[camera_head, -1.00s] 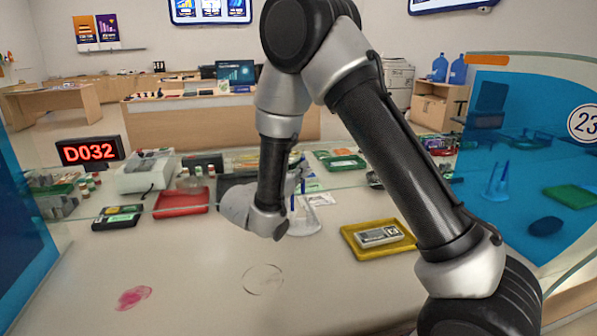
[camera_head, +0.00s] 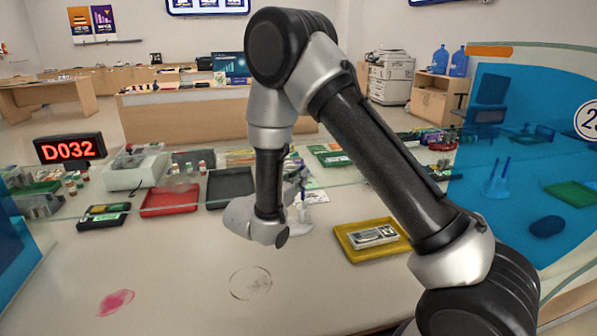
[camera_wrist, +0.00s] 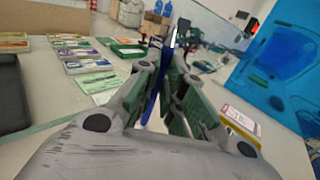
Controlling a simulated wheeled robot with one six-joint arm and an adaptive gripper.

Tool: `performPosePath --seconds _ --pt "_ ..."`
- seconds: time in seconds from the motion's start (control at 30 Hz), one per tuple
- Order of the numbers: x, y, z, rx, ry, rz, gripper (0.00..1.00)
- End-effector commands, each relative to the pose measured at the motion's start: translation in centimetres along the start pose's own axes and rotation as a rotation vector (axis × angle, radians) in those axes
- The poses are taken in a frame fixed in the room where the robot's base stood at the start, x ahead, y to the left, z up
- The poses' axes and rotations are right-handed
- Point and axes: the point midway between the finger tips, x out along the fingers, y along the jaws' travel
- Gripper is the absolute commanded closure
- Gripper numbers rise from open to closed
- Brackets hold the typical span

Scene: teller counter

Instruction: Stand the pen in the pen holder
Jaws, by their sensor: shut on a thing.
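A blue pen (camera_wrist: 172,45) stands nearly upright between the fingers of my gripper (camera_wrist: 165,75) in the wrist view. The fingers are closed on it, and its lower part is mostly hidden between them. In the head view my gripper (camera_head: 298,180) is over the counter, largely behind my own wrist. A pale, cone-like object (camera_head: 302,218), perhaps the pen holder, stands just behind and below the wrist, partly hidden. I cannot tell whether the pen touches it. The holder is not clear in the wrist view.
A yellow tray (camera_head: 347,246) with a banknote bundle (camera_head: 374,236) lies to the right. A red tray (camera_head: 170,208) and a dark tray (camera_head: 214,200) lie left. A glass screen (camera_head: 545,70) stands at right. The front counter (camera_head: 180,265) is mostly clear.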

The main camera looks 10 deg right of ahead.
Motion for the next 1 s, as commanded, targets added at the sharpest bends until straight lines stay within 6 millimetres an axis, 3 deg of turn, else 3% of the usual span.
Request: performPosePath --seconds 0.6,1.0 --pt "0.1 0.0 -4.9 -0.002 0.001 0.0 0.99" --pt "0.1 0.0 -5.5 0.001 0.0 0.0 0.99"
